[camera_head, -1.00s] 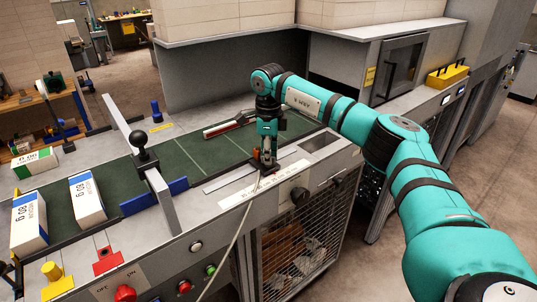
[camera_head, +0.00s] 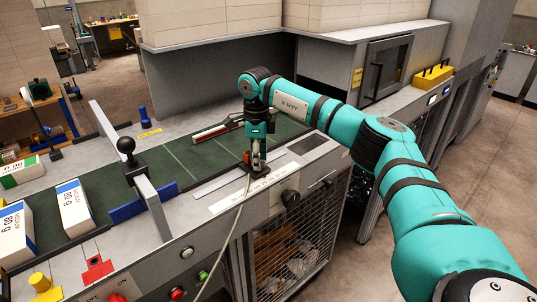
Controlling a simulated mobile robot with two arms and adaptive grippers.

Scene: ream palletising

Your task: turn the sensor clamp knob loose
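My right gripper (camera_head: 257,168) points down at the front edge of the machine bed, over a small dark clamp base (camera_head: 252,174) beside a white scale strip (camera_head: 239,187). A pale cable (camera_head: 237,217) runs down from this spot. A small orange-brown part (camera_head: 246,157) shows just left of the fingers. The clamp knob itself is not clearly seen; the fingers hide most of that spot. I cannot tell whether the fingers are closed on it. My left gripper is not in view.
A green belt (camera_head: 186,160) carries white ream packs (camera_head: 75,207) at left. A post with a black ball knob (camera_head: 126,145) and a blue guide (camera_head: 142,203) stand across it. A red-and-white item (camera_head: 217,129) lies behind the gripper.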

